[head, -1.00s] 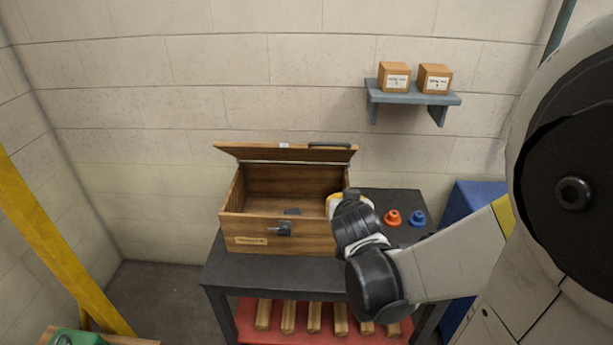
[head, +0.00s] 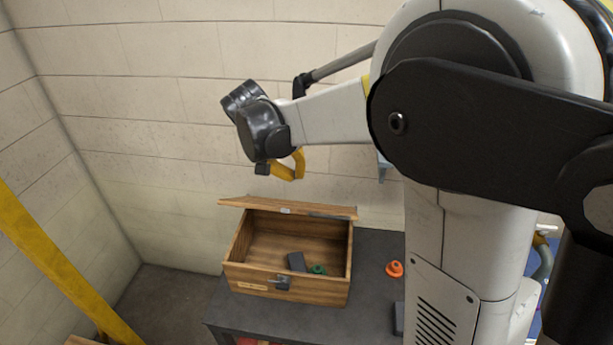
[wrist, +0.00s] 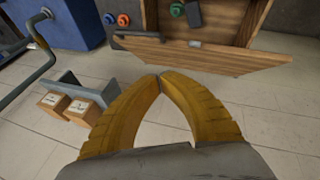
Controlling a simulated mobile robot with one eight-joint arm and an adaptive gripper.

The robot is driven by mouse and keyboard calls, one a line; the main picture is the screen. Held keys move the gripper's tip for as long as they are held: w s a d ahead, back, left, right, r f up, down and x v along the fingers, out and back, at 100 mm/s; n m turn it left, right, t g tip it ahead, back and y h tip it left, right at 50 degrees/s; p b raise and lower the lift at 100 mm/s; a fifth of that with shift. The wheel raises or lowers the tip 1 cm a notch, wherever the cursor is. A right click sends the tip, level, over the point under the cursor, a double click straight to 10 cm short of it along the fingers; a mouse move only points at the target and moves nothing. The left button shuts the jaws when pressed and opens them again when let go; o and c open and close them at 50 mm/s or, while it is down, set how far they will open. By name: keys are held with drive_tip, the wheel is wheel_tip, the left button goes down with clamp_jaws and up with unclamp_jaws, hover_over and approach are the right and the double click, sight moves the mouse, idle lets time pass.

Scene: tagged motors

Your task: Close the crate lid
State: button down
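The wooden crate (head: 290,291) stands on the dark table with its lid (head: 325,212) raised at the back edge. A dark grey block (head: 297,262) and a green knob (head: 318,269) are inside the crate. My gripper (head: 265,169), with yellow fingers, is in the air above and behind the raised lid, apart from it. In the wrist view its two fingertips (wrist: 160,77) meet with nothing visible between them. The lid (wrist: 235,58) lies just beyond the fingertips there, with a dark handle (wrist: 140,36) on its edge.
An orange-red knob (head: 394,268) stands on the dark table (head: 370,290) right of the crate. The wrist view also shows a blue knob (wrist: 108,18), a blue bin (wrist: 60,25) and a wall shelf (wrist: 70,82) with two boxes (wrist: 68,105). A yellow post (head: 50,245) is at left.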

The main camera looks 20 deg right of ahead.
drive_tip(key=x, duration=0.8)
drive_tip(key=shift+f+b, duration=0.3)
drive_tip(key=shift+f, duration=0.05)
drive_tip(key=f, duration=0.1)
drive_tip(key=s+f, duration=0.1)
drive_tip(key=f, duration=0.1)
drive_tip(key=shift+s+d+f, duration=0.1)
drive_tip(key=shift+s+d, duration=0.05)
drive_tip(key=shift+d, duration=0.1)
drive_tip(key=shift+s+f, duration=0.3)
drive_tip(key=shift+f, duration=0.15)
